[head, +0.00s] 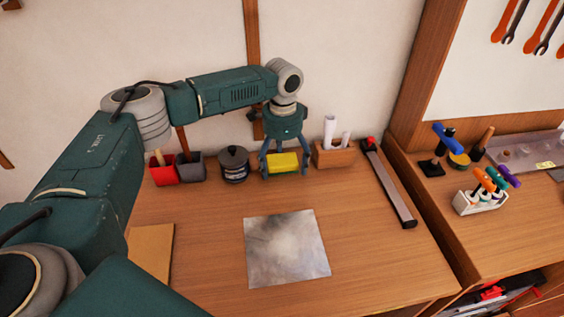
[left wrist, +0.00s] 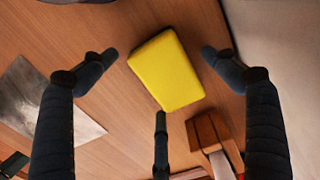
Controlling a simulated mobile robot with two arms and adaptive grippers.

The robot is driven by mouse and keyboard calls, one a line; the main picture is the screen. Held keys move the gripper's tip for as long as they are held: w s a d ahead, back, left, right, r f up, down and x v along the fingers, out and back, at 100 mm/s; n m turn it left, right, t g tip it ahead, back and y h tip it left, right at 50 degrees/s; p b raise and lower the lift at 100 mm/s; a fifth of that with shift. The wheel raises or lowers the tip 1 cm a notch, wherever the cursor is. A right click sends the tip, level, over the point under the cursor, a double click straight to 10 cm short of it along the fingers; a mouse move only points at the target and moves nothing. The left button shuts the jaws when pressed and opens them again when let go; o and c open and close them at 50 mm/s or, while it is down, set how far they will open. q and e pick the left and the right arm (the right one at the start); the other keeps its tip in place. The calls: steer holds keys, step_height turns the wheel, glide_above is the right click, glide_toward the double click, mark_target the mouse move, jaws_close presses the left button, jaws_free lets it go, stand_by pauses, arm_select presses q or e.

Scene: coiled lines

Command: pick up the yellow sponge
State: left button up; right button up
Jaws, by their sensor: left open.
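The yellow sponge (head: 283,163) lies on the wooden table near the back wall in the head view. It also shows in the left wrist view (left wrist: 166,70) as a plain yellow block between my fingers. My left gripper (head: 285,172) points down over the sponge, with its fingers spread on either side of it. In the left wrist view the open left gripper (left wrist: 160,75) has gaps between its fingertips and the sponge. I cannot tell how high the fingertips are above the table. My right gripper is not in view.
A dark lidded pot (head: 234,165) stands just left of the sponge, beside a grey box (head: 191,167) and a red box (head: 163,171). A wooden holder with white rolls (head: 334,154) stands close on the right. A grey metal sheet (head: 287,248) lies in front, with bare table around it.

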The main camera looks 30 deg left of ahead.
mark_target(283, 162)
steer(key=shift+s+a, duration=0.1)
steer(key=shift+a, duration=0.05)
arm_select(q)
steer(key=c, duration=0.8)
steer(key=shift+c, duration=1.1)
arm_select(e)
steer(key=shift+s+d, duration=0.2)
arm_select(q)
steer(key=shift+r, duration=0.1)
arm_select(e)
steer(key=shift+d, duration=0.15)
arm_select(q)
step_height(283, 162, up, 20)
steer(key=b, duration=0.1)
steer(key=shift+b, duration=0.35)
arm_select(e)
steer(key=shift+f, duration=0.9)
